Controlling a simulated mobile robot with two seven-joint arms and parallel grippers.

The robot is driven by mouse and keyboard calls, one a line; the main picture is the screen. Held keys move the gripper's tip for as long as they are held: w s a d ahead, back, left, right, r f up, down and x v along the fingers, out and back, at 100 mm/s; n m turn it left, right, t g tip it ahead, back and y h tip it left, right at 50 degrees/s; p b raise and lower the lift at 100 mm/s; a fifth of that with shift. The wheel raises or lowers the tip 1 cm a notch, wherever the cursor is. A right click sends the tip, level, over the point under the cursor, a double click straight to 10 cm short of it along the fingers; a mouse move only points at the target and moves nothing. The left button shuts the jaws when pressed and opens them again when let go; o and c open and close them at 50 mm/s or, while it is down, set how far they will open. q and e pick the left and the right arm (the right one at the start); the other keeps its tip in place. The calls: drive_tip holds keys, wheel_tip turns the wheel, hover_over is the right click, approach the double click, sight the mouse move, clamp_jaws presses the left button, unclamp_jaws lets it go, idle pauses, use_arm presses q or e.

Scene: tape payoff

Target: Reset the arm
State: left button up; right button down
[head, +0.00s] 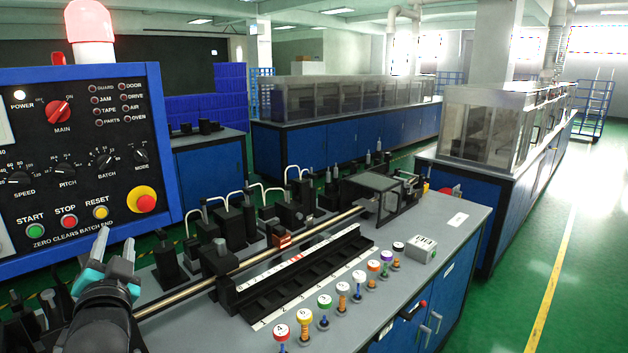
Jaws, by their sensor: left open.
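My left gripper (115,248) is in the lower left, its teal and grey fingers pointing up and apart, with nothing seen between them. It appears just below the yellow RESET button (101,213) of the control panel (110,170); I cannot tell the gap in depth. The green START button (36,231) and red STOP button (68,221) sit to the left of RESET. A red emergency stop on a yellow ring (145,200) is to its right. My right gripper is not in view.
A grey-topped bench (448,222) with a long rod, black fixtures and a row of several colored numbered knobs fills the middle. A red beacon (91,25) stands above the panel. Glass-covered benches (485,125) stand behind. Green floor (585,260) is free at right.

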use_arm(q)
drive_tip(key=s+d+f+g+h, duration=0.3)
drive_tip(key=s+d+f, duration=0.25)
drive_tip(key=f, duration=0.45)
drive_tip(key=s+d+f+g+h, duration=0.3)
drive_tip(key=s+d+f+h, duration=0.15)
drive_tip(key=d+f, duration=0.35)
drive_tip(key=s+d+f+g+h, duration=0.1)
drive_tip(key=s+d+f+g, duration=0.3)
drive_tip(key=s, duration=0.4)
drive_tip(key=s+d+f+g+h, duration=0.1)
drive_tip(key=s+d+f+g, duration=0.3)
drive_tip(key=s, duration=0.5)
wheel_tip(320, 180, down, 29)
drive_tip(key=s+b, duration=0.3)
drive_tip(key=b, duration=0.2)
drive_tip(key=s+a+f+g+b, duration=0.1)
drive_tip(key=s+a+f+b, duration=0.1)
drive_tip(key=s+f, duration=1.2)
wheel_tip(320, 180, down, 3)
drive_tip(key=shift+s+r+g+b, duration=0.2)
drive_tip(key=shift+s+g+b, duration=0.15)
drive_tip(key=shift+b, duration=0.3)
drive_tip(key=shift+s, duration=0.1)
